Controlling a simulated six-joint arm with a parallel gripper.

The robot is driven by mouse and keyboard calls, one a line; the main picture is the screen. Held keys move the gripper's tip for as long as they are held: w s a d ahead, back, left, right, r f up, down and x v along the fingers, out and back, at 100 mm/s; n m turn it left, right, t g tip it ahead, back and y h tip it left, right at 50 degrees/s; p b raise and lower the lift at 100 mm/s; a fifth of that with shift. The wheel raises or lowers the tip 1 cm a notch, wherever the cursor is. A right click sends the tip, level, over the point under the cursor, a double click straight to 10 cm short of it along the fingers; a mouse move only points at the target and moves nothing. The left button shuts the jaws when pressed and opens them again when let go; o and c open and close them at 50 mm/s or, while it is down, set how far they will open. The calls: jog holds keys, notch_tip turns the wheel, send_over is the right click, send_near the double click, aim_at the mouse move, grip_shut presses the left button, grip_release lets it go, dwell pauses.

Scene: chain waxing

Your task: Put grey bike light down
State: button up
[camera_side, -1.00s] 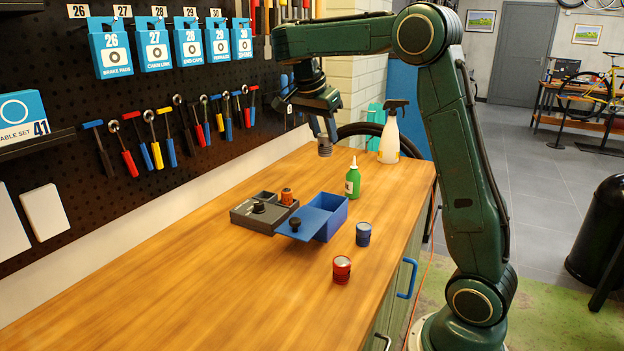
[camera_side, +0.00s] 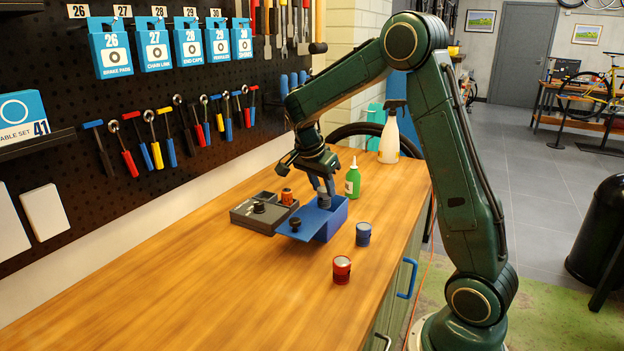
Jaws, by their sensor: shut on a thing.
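The grey bike light (camera_side: 323,200) is a small, dark grey ribbed cylinder. My gripper (camera_side: 322,187) is shut on its upper part and points down. The light is upright, at the opening of the blue box (camera_side: 334,223) on the bench. Its lower end is partly hidden by the box, so I cannot tell whether it touches the box floor. The blue lid (camera_side: 283,237) with a black knob lies slid out toward the front left of the box.
A grey box (camera_side: 244,216) with an orange light (camera_side: 287,196) stands left of the blue box. A green bottle (camera_side: 353,181) and a white spray bottle (camera_side: 389,140) stand behind. A blue light (camera_side: 363,234) and a red light (camera_side: 341,269) stand in front. The front-left bench is clear.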

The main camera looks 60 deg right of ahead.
aim_at(320, 197)
jog(key=shift+f, duration=0.55)
jog(key=shift+f, duration=2.1)
jog(key=shift+f, duration=0.15)
jog(key=o, duration=0.8)
